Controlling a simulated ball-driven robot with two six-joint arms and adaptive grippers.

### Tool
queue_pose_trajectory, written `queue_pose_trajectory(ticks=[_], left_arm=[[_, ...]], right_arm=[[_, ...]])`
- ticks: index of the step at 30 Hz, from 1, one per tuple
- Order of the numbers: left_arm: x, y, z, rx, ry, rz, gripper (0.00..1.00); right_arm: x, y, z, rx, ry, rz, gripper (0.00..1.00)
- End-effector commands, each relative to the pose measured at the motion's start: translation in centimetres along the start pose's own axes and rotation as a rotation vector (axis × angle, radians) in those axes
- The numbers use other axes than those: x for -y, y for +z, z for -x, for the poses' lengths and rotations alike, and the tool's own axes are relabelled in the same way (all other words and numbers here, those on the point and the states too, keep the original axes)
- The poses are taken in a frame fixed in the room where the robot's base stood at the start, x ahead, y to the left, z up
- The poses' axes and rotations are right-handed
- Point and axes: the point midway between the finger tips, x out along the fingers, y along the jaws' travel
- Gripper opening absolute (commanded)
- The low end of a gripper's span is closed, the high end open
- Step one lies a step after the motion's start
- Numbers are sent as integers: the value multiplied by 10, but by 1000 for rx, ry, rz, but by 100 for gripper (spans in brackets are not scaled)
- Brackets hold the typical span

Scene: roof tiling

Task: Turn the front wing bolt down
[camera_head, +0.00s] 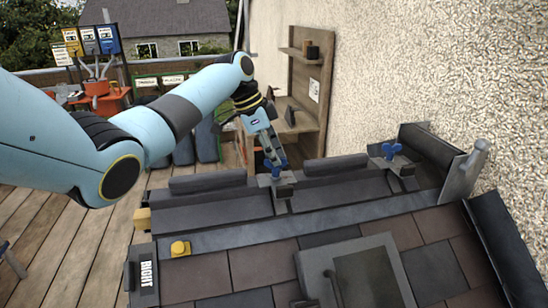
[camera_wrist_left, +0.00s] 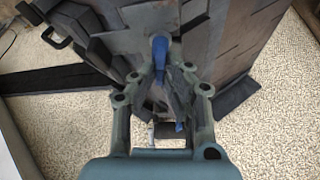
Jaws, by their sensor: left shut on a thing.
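My left gripper (camera_head: 272,150) reaches down from the left to a blue wing bolt (camera_head: 275,168) on a grey clamp (camera_head: 279,188) at the roof's upper edge. Its fingers are shut on this bolt, which they partly hide. In the left wrist view the fingers (camera_wrist_left: 173,80) close in around blue parts of the bolt (camera_wrist_left: 160,50). How far down the bolt sits cannot be told. A second blue wing bolt (camera_head: 391,150) stands free on another clamp farther right. My right gripper is not in view.
The tiled roof (camera_head: 210,272) has a framed skylight (camera_head: 365,275), a yellow knob (camera_head: 180,248) and a label reading RIGHT (camera_head: 146,273). A rough wall (camera_head: 430,70) stands at the right. A wooden shelf (camera_head: 320,80) stands behind the gripper. Plank floor is open at left.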

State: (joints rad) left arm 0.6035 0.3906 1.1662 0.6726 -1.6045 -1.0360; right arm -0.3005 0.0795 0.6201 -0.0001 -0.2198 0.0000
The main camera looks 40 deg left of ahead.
Motion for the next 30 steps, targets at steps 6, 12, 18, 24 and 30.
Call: queue_pose_trajectory(ticks=[6, 12, 18, 24, 30], left_arm=[[5, -4, 5, -8, 28, -108, 0], [5, -4, 5, -7, 48, -158, 0], [5, -5, 6, -7, 54, -175, 0], [5, -5, 6, -7, 54, -175, 0], [5, -4, 6, -6, 54, -174, 21]], right_arm=[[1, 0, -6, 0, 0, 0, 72], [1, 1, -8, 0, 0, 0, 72], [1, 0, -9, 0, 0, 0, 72], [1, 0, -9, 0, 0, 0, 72], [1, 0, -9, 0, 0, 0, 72]])
